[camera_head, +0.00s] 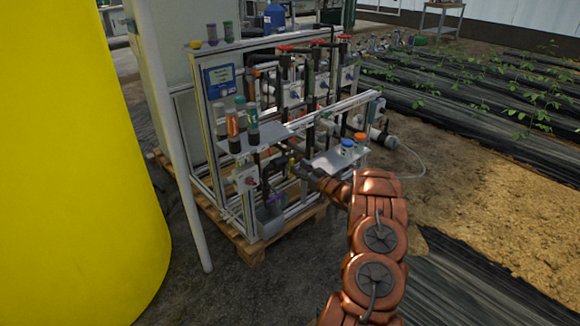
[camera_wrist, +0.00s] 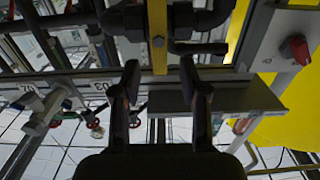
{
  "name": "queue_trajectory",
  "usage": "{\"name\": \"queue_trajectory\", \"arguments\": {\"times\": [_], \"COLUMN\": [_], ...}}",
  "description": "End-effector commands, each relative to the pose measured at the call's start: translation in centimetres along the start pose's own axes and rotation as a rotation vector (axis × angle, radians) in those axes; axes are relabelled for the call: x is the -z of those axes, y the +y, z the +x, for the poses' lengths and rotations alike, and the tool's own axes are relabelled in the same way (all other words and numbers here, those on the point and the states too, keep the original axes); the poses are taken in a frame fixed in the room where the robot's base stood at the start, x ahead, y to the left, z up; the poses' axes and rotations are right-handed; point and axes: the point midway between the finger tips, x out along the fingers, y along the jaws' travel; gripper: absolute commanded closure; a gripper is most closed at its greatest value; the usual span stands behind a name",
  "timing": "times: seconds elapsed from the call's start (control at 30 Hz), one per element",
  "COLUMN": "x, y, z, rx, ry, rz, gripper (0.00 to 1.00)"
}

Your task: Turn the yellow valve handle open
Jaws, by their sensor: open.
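In the wrist view a flat yellow bar (camera_wrist: 158,25) with a bolt, which looks like the valve handle, stands upright in front of black pipework (camera_wrist: 125,20). Its lower end is just beyond and between my fingertips. My gripper (camera_wrist: 160,75) is open, with one dark finger on each side and nothing visible held between them. In the head view my gripper (camera_head: 303,171) reaches into the skid's front, and the handle is too small to make out clearly there.
A grey box with a red knob (camera_wrist: 295,48) is right of the gripper in the wrist view. A grey shelf (camera_wrist: 225,97) lies close to the right finger. In the head view, bottles (camera_head: 232,122) and blue- and orange-capped containers (camera_head: 359,137) stand on shelves near the arm.

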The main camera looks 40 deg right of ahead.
Motion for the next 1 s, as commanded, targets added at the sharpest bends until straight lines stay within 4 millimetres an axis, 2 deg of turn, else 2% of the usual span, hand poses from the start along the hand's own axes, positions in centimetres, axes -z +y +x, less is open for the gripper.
{"name": "queue_trajectory", "arguments": {"times": [0.2,0.4,0.8,1.0], "x": [-0.1,0.0,0.1,0.1], "y": [-0.1,-0.1,-0.3,-0.3], "z": [3.0,4.6,5.2,5.2], "rx": [0.002,0.003,0.003,0.004], "ry": [0.002,0.002,0.002,0.001], "rz": [-0.003,-0.002,0.000,-0.001], "gripper": [0.56,0.56,0.56,0.76]}}
